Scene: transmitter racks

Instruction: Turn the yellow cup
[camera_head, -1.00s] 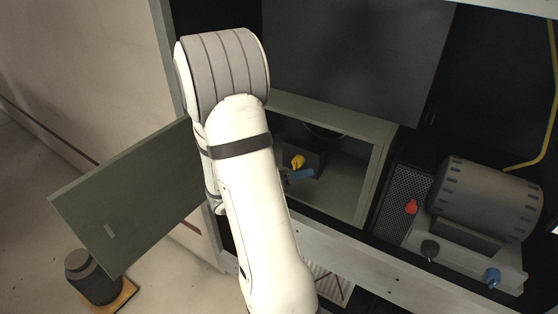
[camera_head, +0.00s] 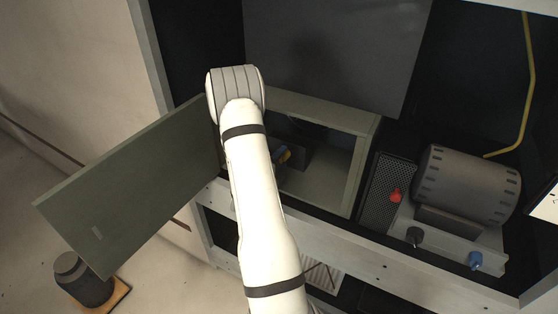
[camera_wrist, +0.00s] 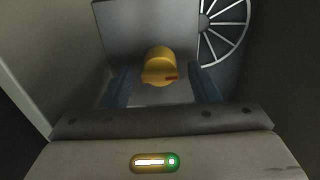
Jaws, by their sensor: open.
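The yellow cup (camera_wrist: 158,62) is a rounded yellow knob-like piece with a small red mark, in front of a grey plate in the wrist view. My gripper (camera_wrist: 162,76) is open, with one blue finger on each side of the cup in the picture and a gap to both. I cannot tell how far the fingertips reach in depth. In the head view my gripper (camera_head: 279,157) is mostly hidden behind my arm.
The box door (camera_head: 130,185) hangs open at left. A spoked round grille (camera_wrist: 224,28) is beside the cup. Right of the box are a perforated panel (camera_head: 378,190), a red knob (camera_head: 395,195), a grey motor-like cylinder (camera_head: 468,185) and a blue knob (camera_head: 475,260).

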